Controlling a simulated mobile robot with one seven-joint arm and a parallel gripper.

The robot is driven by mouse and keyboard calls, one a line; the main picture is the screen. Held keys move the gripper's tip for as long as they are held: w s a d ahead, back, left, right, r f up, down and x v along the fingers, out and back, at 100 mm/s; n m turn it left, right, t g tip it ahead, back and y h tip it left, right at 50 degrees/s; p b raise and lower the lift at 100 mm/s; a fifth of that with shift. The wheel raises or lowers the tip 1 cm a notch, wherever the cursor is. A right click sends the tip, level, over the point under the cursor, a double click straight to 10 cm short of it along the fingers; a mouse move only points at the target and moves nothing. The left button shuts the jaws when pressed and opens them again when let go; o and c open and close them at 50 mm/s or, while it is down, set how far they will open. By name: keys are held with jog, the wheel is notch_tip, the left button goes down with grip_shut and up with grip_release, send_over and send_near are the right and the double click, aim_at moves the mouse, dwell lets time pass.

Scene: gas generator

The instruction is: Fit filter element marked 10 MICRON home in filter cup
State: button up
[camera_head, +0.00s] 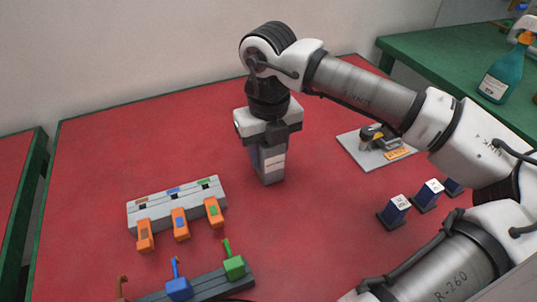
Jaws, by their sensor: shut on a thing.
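My gripper (267,149) points down over the red table, left of the picture's middle height line of my arm. It is shut on a grey upright thing (271,175) with a white label. The label is too small to read, and the fingers hide its upper part. I cannot tell whether its foot touches the table. Small blue-and-white blocks stand on dark bases at the right: one in front (397,208), one behind it (430,192), and one partly hidden by my arm (455,186). Their marks are not readable. I cannot make out which thing is the filter cup.
A grey plate (349,150) with a small fixture and orange label lies right of my gripper. A grey block with orange tags (150,213) stands left, with a dark rail of coloured locks (207,287) in front. A spray bottle (497,78) stands on the green bench.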

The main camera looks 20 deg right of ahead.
jog(key=shift+r, duration=0.1)
jog(key=o, duration=1)
